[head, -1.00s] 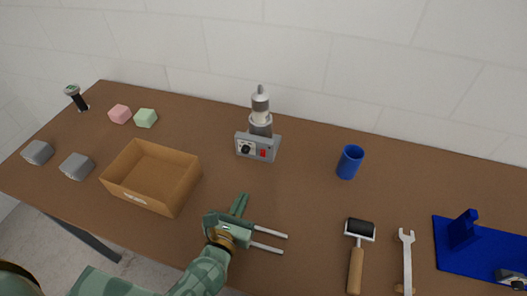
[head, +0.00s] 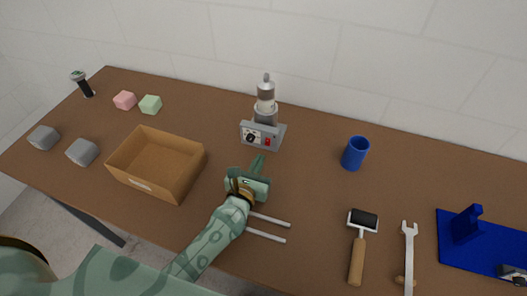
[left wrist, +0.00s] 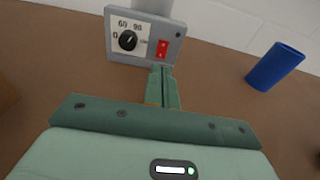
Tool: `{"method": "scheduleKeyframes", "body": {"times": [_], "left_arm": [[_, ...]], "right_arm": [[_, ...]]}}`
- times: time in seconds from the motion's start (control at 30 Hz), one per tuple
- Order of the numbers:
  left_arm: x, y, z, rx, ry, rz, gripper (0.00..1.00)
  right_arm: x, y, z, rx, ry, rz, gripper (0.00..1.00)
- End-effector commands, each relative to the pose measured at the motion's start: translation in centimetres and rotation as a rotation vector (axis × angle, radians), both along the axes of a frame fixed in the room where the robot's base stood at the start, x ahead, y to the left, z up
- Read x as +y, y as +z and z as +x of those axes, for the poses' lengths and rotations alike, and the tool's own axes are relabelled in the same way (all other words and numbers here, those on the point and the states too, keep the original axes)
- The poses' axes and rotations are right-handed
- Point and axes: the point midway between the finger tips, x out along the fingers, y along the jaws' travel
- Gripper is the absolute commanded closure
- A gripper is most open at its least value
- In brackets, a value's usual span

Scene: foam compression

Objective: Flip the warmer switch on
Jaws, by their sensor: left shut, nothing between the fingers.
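The warmer (head: 262,136) is a grey box near the back middle of the table, with a metal bottle-like piece on top. Its front panel, seen in the left wrist view (left wrist: 117,54), has a black dial (left wrist: 128,40) and a red rocker switch (left wrist: 162,48). I cannot tell which way the switch is set. My left gripper (head: 259,158) is shut and empty, just in front of the warmer. In the left wrist view its fingertips (left wrist: 161,70) appear just below the red switch; a gap or touch is unclear. My right gripper is out of view.
A cardboard box (head: 128,178) stands left of my left arm. A blue cup (head: 355,154) stands to the right. Two pale rods (head: 268,237) lie partly behind my left arm. A roller (head: 357,262), a wrench (head: 409,255) and a blue board (head: 455,262) lie further right.

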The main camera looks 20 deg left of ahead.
Motion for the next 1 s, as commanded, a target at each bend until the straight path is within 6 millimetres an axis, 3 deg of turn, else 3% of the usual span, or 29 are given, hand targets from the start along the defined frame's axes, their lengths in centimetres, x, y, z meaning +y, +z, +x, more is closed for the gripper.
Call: {"method": "scheduleKeyframes", "body": {"times": [0.1, 0.3, 1.0], "left_arm": [[-0.1, -0.3, 2.2, 0.0, -0.001, 0.001, 1.0], [-0.2, -0.6, 4.2, 0.0, 0.0, 0.0, 1.0], [-0.2, -0.7, 5.0, 0.0, 0.0, 0.0, 1.0]], "right_arm": [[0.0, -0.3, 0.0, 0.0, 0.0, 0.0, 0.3], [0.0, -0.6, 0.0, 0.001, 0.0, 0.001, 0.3], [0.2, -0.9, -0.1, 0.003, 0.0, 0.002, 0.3]]}}
